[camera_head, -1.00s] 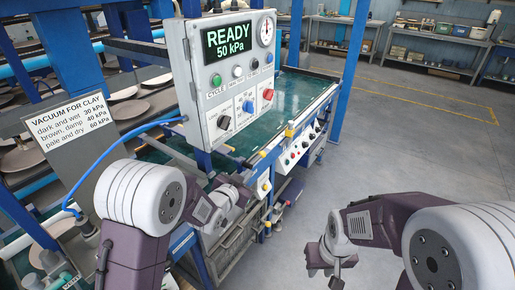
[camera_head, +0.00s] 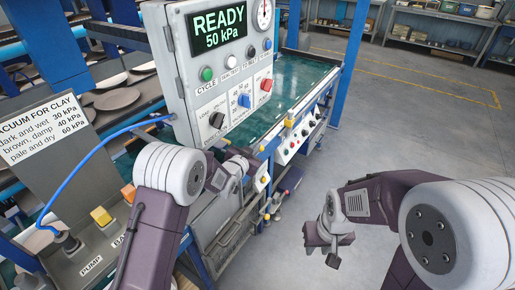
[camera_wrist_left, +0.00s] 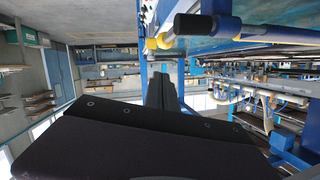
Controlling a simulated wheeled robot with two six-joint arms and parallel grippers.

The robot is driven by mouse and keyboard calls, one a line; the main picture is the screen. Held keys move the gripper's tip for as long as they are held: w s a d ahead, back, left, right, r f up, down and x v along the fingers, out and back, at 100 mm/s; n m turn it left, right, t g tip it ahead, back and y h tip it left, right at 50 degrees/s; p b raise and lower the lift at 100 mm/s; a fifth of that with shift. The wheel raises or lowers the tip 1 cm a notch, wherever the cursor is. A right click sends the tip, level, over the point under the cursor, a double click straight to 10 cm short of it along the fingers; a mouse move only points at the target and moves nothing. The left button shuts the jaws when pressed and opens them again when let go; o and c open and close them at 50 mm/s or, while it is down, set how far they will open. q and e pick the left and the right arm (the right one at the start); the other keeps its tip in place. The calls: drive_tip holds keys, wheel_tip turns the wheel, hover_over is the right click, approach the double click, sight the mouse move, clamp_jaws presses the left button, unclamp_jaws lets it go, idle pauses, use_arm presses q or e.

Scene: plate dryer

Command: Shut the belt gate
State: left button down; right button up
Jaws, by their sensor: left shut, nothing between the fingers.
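The green belt (camera_head: 300,80) runs behind the control panel. I cannot clearly pick out the belt gate in the head view. My right gripper (camera_head: 331,245) hangs over the floor, clear of the machine.
The control panel (camera_head: 180,60) reads READY, 50 kPa. A row of knobs (camera_head: 283,153) lines the machine's front. The floor (camera_head: 400,120) at the right is open.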

use_arm(q)
drive_tip(key=w+d+f, duration=0.1)
drive_tip(key=w+f, duration=0.3)
drive_tip(key=shift+w+f, duration=0.2)
drive_tip(key=shift+w, duration=0.15)
drive_tip(key=shift+d, duration=0.1)
drive_tip(key=shift+g+p, duration=0.4)
drive_tip(key=shift+p, duration=0.05)
